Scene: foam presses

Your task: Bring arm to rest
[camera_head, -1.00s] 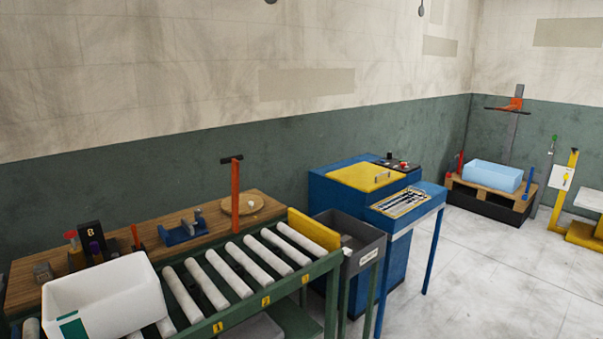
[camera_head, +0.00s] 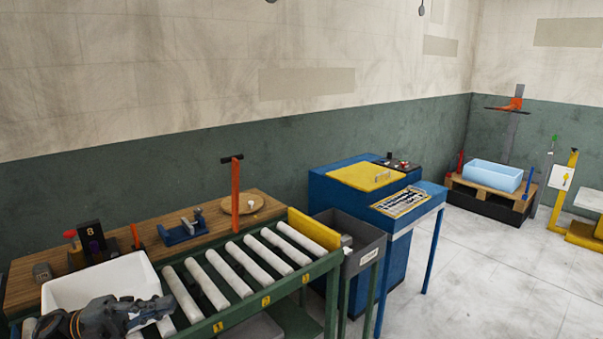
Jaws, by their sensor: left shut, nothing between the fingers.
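My left gripper (camera_head: 150,309) is in the head view at the lower left, dark grey and black, on an arm that comes in from the bottom left. It is shut and empty. It hangs in front of the white bin (camera_head: 92,277) and hides the bin's front side. I cannot tell whether it touches the bin. The bin stands at the near left end of the roller conveyor (camera_head: 236,283). My right gripper is not in view.
A wooden bench (camera_head: 150,243) with a blue fixture (camera_head: 182,230) and an upright orange lever (camera_head: 236,195) runs behind the conveyor. A grey bin (camera_head: 350,247), a blue press (camera_head: 345,195) and a tool table (camera_head: 404,202) stand to the right.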

